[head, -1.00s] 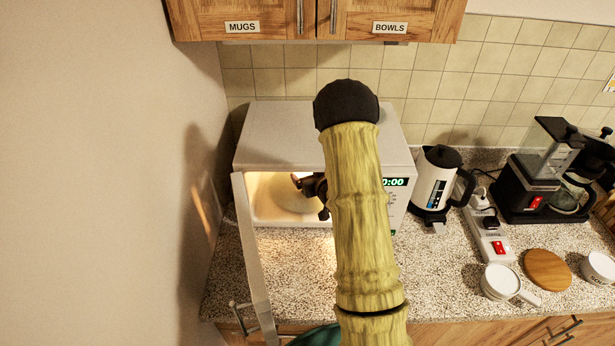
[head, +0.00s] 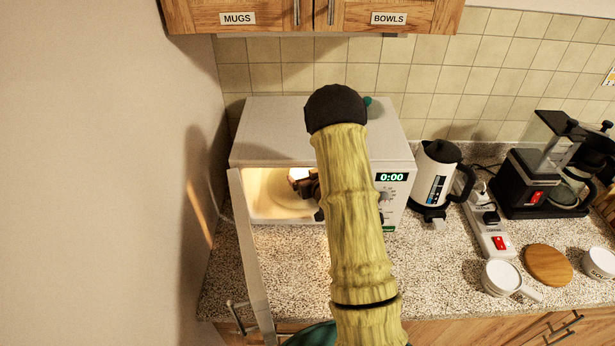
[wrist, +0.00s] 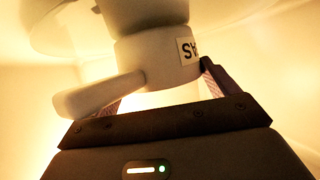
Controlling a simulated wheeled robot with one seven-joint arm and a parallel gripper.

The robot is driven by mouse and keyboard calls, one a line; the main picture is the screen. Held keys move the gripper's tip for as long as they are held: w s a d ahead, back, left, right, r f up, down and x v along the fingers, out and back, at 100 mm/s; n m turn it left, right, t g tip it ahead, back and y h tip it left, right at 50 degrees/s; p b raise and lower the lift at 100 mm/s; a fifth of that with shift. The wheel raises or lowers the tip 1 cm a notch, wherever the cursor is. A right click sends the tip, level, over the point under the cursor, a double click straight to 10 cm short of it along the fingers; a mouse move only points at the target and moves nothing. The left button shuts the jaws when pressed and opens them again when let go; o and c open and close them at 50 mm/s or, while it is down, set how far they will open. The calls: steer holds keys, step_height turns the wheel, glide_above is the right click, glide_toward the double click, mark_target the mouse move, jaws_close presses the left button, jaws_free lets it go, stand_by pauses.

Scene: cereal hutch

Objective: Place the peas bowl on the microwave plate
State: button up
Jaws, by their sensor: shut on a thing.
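The white peas bowl (wrist: 158,62), with a stubby handle (wrist: 98,95), shows in the wrist view; its label is upside down and partly cut off. My gripper (wrist: 162,84) is shut on it, with a finger on either side. In the head view my gripper (head: 311,188) is inside the open microwave (head: 265,150), largely hidden by my arm; only a small pale bit of the bowl (head: 298,174) shows. The round microwave plate (head: 268,191) is partly visible inside, left of my gripper. I cannot tell whether the bowl touches the plate.
The microwave door (head: 250,255) stands open on the left, near the wall. A kettle (head: 435,180), a power strip (head: 490,230) and a coffee maker (head: 545,180) stand to the right. A handled white bowl (head: 502,278), wooden disc (head: 548,265) and another white bowl (head: 600,263) sit at front right.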

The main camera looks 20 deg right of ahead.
steer(key=shift+f, duration=0.1)
steer(key=o, duration=1.1)
steer(key=shift+s+r, duration=0.1)
steer(key=shift+r, duration=0.1)
steer(key=b+v, duration=0.3)
steer(key=v, duration=0.8)
steer(key=shift+s+r, duration=0.2)
steer(key=shift+s, duration=0.15)
